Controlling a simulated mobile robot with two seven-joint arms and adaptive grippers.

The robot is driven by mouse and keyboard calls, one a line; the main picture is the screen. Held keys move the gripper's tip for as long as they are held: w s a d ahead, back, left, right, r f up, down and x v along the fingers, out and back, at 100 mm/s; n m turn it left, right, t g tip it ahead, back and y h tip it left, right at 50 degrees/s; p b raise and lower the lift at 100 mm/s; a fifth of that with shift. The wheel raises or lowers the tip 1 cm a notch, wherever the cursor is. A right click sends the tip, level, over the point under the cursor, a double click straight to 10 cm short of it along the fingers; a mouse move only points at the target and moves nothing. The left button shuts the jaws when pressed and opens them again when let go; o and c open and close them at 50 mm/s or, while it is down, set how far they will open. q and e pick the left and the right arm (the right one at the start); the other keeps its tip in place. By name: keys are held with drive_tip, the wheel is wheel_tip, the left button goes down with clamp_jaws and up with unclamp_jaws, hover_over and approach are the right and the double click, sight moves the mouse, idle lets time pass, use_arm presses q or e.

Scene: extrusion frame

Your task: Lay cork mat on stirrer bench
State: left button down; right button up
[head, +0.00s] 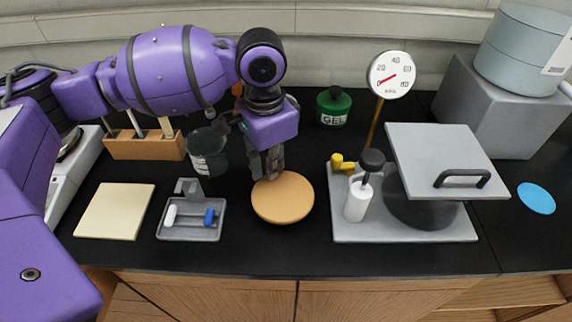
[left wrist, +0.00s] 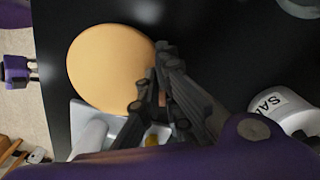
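The cork mat (head: 284,200) is a round, flat, tan disc, over the black worktop near its front, between a small grey tray and a grey platform. It also shows in the left wrist view (left wrist: 105,68), where its edge overlaps the platform, so it seems raised off the worktop. My left gripper (head: 267,175) is at its back left rim. The left gripper's fingers (left wrist: 153,78) meet the rim and look shut on it; their exact contact is partly hidden. No surface is clearly marked as the stirrer bench. My right gripper does not show clearly.
The small grey tray (head: 190,235) holds white and blue pieces. A cream square pad (head: 115,211) lies at left. The grey platform (head: 400,234) at right carries a lidded black pot and white bottle (head: 356,203). A green jar (head: 333,106) stands behind. The front worktop strip is clear.

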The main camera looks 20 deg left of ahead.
use_arm(q)
drive_tip(key=shift+w+a+f, duration=0.1)
drive_tip(key=shift+f, duration=1.6)
drive_tip(key=shift+f, duration=0.15)
drive_tip(key=c, duration=2)
unclamp_jaws()
wheel_tip(320, 180, up, 12)
drive_tip(key=shift+r+p, duration=0.15)
drive_tip(key=shift+p, duration=0.3)
